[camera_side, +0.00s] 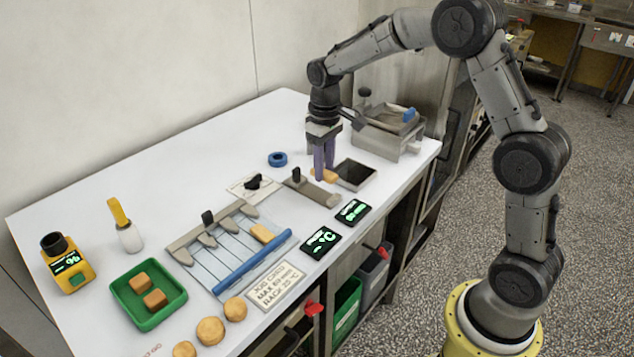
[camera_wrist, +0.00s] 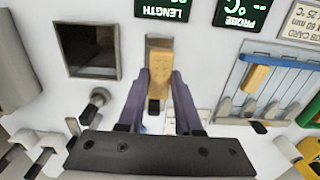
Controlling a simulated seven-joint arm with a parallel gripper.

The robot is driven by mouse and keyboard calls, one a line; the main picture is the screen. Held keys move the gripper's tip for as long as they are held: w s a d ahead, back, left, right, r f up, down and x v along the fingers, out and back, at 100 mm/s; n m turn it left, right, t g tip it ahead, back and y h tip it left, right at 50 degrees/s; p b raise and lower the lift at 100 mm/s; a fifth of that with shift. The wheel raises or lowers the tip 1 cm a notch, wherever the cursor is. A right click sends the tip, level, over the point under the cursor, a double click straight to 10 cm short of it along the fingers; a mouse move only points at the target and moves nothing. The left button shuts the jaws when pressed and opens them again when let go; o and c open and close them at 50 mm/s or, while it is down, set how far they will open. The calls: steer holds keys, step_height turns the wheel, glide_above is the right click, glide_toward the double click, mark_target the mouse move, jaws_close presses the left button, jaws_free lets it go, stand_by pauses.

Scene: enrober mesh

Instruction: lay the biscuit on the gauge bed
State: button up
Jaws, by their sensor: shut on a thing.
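My gripper (camera_side: 325,172) has purple fingers pointing down and is shut on a tan, oblong biscuit (camera_side: 330,176). In the wrist view the biscuit (camera_wrist: 160,72) lies lengthwise between the fingertips of my gripper (camera_wrist: 160,78). A grey strip with a black knob, which looks like the gauge bed (camera_side: 318,194), lies just in front of the fingers in the side view. In the wrist view the biscuit covers most of that strip, and its black knob (camera_wrist: 154,106) shows below. I cannot tell whether the biscuit touches the strip or hangs just above it.
A square dark opening (camera_side: 356,174) is close beside the fingers. A slotted rack (camera_side: 225,255) holds another biscuit (camera_side: 262,233). Two small displays (camera_side: 322,242) stand near the front edge. A green tray (camera_side: 125,297) holds brown blocks. A blue ring (camera_side: 277,159) lies behind on the white table.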

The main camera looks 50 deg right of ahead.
mark_target(317, 193)
steer(key=w+f, duration=0.2)
steer(key=shift+w+d+f, duration=0.1)
steer(key=shift+d+f, duration=0.05)
steer(key=shift+f, duration=0.2)
steer(key=shift+w+f, duration=0.1)
steer(key=shift+f, duration=1.55)
steer(key=shift+f, duration=0.2)
steer(key=o, duration=1)
steer(key=shift+r, duration=0.2)
